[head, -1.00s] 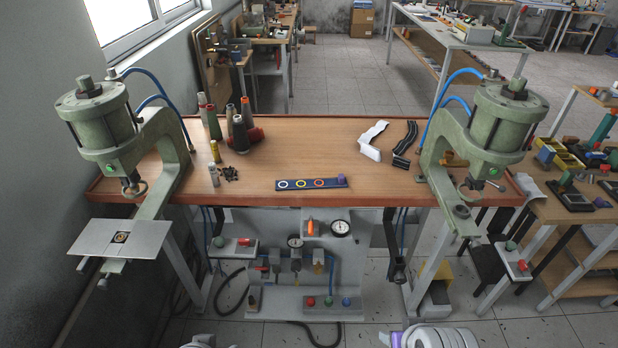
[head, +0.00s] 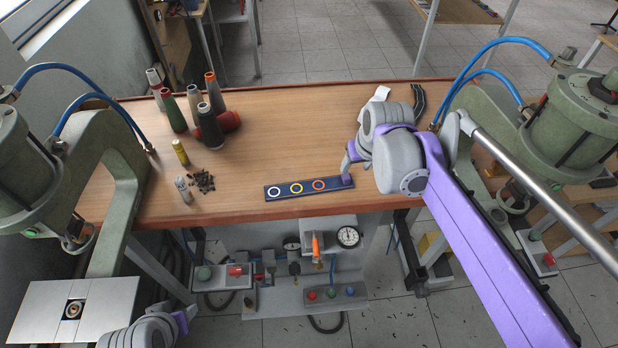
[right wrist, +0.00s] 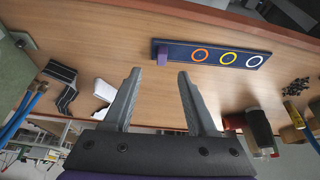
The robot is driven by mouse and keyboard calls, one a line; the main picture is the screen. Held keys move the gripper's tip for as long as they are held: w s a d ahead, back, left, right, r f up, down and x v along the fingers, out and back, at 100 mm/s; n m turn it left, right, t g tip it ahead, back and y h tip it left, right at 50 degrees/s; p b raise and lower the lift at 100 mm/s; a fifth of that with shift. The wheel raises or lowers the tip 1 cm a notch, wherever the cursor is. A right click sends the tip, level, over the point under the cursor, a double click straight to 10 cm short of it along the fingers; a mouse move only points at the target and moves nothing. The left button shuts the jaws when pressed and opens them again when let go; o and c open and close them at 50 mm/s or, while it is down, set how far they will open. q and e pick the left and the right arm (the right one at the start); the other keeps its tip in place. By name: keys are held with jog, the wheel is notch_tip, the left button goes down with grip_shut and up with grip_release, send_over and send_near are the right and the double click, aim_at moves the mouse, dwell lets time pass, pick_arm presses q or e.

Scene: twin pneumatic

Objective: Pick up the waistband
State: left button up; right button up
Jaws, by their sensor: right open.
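Two strips lie at the right of the wooden table, and I cannot tell for sure which is the waistband. One is a white folded strip (head: 378,95), partly hidden behind my right arm; it also shows in the right wrist view (right wrist: 104,91). The other is a dark strip with pale lines (head: 418,98), also in the right wrist view (right wrist: 62,84). My right gripper (head: 347,162) is over the table near the ringed board; in the right wrist view (right wrist: 159,72) its fingers are apart with nothing between them. My left gripper is not in view; only part of my left arm shows.
A dark board (head: 283,191) with coloured rings and a purple block (head: 347,180) lies at the table's front edge. Thread cones (head: 209,127) and small dark pieces (head: 202,181) stand or lie left. Green presses (head: 115,150) (head: 580,125) flank the table (head: 270,130). The middle is clear.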

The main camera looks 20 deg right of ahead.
aim_at(347, 175)
jog(key=x, duration=0.3)
jog(key=shift+f, duration=0.25)
jog(key=shift+w+x, duration=0.2)
jog(key=shift+x, duration=1.15)
jog(key=shift+w+x, duration=0.2)
jog(key=shift+x, duration=1.15)
jog(key=shift+a+r, duration=0.1)
jog(key=shift+r, duration=0.1)
grip_shut()
